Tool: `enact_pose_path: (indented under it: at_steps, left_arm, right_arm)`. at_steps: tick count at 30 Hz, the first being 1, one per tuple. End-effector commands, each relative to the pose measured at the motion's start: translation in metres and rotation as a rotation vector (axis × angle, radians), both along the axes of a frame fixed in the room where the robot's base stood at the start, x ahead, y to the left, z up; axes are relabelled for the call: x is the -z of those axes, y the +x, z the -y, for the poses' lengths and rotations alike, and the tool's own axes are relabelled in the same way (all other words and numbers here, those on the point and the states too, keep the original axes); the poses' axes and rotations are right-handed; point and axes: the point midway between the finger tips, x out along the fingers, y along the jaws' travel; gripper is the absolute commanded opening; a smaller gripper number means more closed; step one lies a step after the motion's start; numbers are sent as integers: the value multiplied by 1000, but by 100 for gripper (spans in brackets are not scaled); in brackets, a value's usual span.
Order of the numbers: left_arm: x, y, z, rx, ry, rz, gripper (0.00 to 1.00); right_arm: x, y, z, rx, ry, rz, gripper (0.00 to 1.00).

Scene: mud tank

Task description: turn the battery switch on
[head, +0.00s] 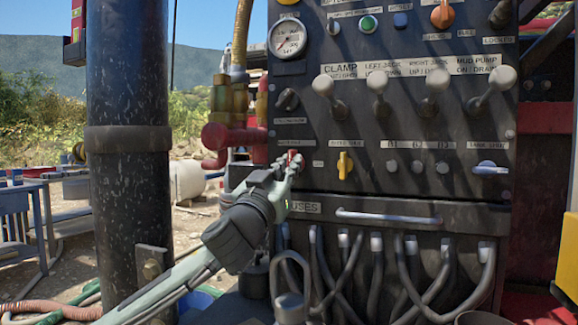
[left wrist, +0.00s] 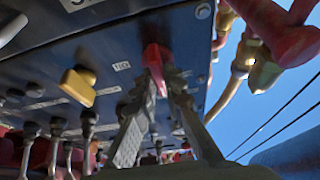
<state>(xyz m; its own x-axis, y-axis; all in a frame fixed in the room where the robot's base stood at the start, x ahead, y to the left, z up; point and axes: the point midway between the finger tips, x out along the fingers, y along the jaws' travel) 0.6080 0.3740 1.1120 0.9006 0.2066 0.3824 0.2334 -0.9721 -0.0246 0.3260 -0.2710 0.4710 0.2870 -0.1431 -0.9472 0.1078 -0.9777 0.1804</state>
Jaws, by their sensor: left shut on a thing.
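The battery switch is a red knob (head: 292,156) low on the left of the dark control panel (head: 360,130). It also shows in the left wrist view (left wrist: 155,58) as a red handle. My left gripper (head: 290,167) reaches up to it from below left, with its fingers shut on the red knob. In the left wrist view the two fingers (left wrist: 162,82) close on its lower part. The fingers hide part of the knob, and I cannot read its position. My right gripper is not in view.
A yellow knob (head: 345,165) sits just right of the switch. White-knobbed levers (head: 378,84) stick out above. A red pipe (head: 225,139) is close on the left. A silver handle bar (head: 388,217) and hanging cables (head: 380,275) are below. A thick dark post (head: 128,110) stands at left.

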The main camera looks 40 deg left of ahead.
Motion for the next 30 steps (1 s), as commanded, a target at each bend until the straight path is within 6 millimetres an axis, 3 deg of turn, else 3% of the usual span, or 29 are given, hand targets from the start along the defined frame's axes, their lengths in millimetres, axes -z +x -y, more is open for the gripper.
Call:
enact_pose_path:
  at_steps: [14,30]
  left_arm:
    - [-1,0,-1,-1,316,-77,0]
    - [-1,0,0,1,817,-199,0]
  right_arm:
    - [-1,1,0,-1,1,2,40]
    - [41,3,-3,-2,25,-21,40]
